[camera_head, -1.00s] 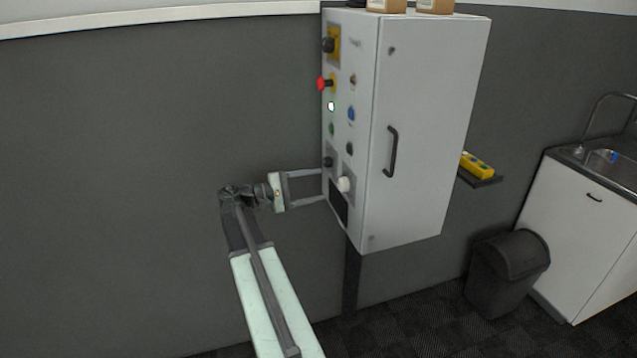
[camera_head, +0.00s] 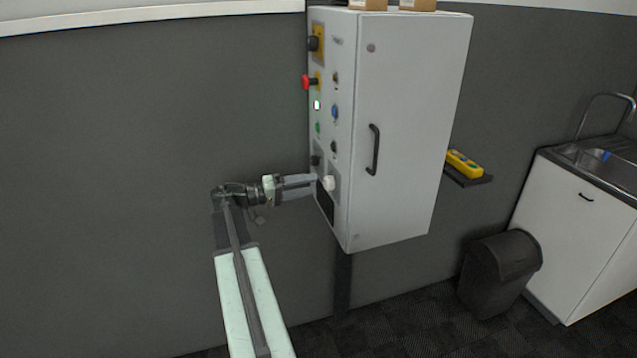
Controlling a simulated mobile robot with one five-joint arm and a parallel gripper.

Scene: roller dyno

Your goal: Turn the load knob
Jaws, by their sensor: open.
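A white control cabinet (camera_head: 405,140) hangs on the dark wall, with knobs and buttons on its narrow left face. Low on that face are a small black knob (camera_head: 315,160) and a white knob (camera_head: 328,183). The labels are too small to read, so I cannot tell which is the load knob. My gripper (camera_head: 314,182) is open, its two grey fingers pointing right at the lower part of this face. The fingertips are just left of the white knob and below the black one. I cannot tell whether they touch anything.
A red emergency button (camera_head: 307,82) juts out higher on the same face. A black handle (camera_head: 374,150) is on the cabinet's door. A yellow remote (camera_head: 463,163) lies on a small shelf to the right. A bin (camera_head: 500,272) and a sink unit (camera_head: 580,220) stand farther right.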

